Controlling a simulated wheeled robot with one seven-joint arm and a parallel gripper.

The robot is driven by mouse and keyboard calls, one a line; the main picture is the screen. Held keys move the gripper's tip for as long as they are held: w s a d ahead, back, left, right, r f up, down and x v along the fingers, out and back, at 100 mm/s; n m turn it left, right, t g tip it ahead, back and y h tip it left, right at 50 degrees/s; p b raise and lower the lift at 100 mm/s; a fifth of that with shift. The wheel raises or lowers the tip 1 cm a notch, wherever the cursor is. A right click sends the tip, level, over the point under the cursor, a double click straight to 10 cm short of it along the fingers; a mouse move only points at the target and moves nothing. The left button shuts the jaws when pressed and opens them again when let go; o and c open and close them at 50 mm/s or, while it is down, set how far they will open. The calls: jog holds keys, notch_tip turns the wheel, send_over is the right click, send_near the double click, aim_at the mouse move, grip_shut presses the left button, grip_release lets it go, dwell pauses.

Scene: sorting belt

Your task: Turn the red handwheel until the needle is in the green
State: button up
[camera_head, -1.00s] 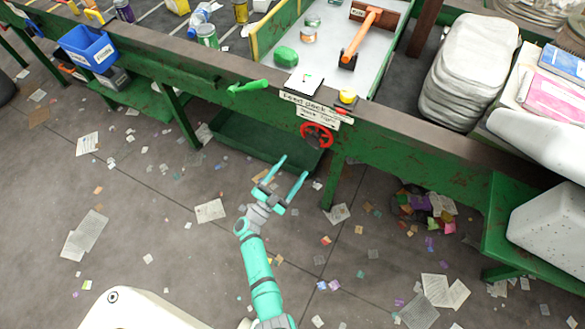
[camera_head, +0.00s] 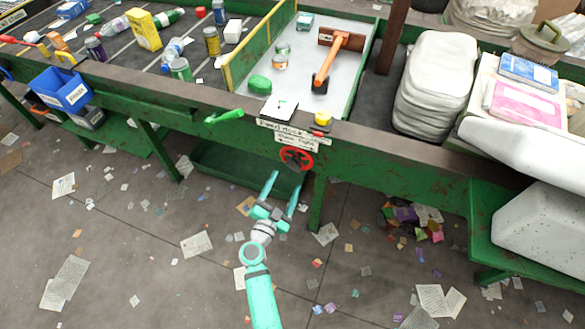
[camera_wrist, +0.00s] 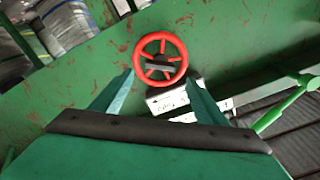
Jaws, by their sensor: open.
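The red handwheel (camera_head: 296,158) is mounted on the green front side of the belt frame, under a white label plate (camera_head: 287,133). In the wrist view the red handwheel (camera_wrist: 160,57) has spokes and a dark bar across its middle. My gripper (camera_head: 283,187) is open and empty, below and a little left of the wheel in the head view. In the wrist view my gripper's fingertips (camera_wrist: 158,80) lie either side below the wheel, apart from it. A white card-like plate (camera_head: 279,109) sits on the ledge above; I cannot make out a needle or green zone.
A green lever (camera_head: 224,117) sticks out left of the label. A yellow button (camera_head: 323,118) is on the ledge. A green leg (camera_head: 317,203) stands right of my gripper, and a low green shelf (camera_head: 215,170) lies behind it. The littered floor in front is open.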

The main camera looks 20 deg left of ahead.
aim_at(292, 169)
jog(key=w, duration=0.8)
jog(key=shift+w+d, duration=0.1)
jog(key=shift+d, duration=0.05)
jog(key=shift+c, duration=0.7)
jog(key=c, duration=0.9)
